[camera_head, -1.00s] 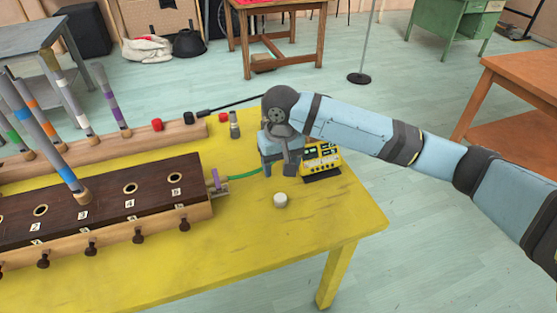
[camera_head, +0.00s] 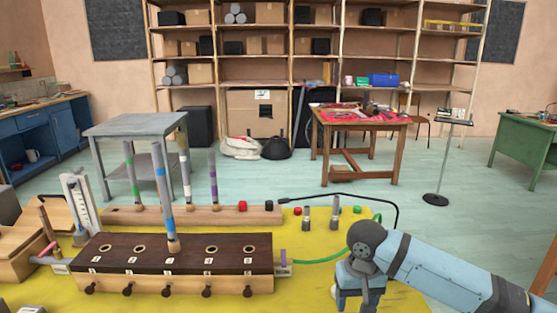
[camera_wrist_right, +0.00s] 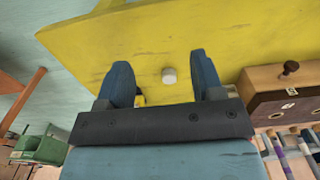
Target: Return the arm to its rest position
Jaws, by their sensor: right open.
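My right arm (camera_head: 450,272) comes in from the lower right in the head view, bent at the wrist. Its gripper (camera_head: 358,300) points down over the right part of the yellow table (camera_head: 310,285). In the right wrist view the two blue fingers (camera_wrist_right: 160,64) stand wide apart with nothing between them. A small white round cap (camera_wrist_right: 169,75) lies on the table below, apart from the fingers. A bit of yellow shows beside the left finger there, too little to identify. My left gripper is in neither view.
A dark-topped box with holes (camera_head: 190,258) stands left of my gripper, with a banded tube (camera_head: 166,205) upright in it. Behind it a wooden rail (camera_head: 185,215) holds several tubes. A black cable (camera_head: 350,197) arches behind my arm. Open floor lies beyond the table.

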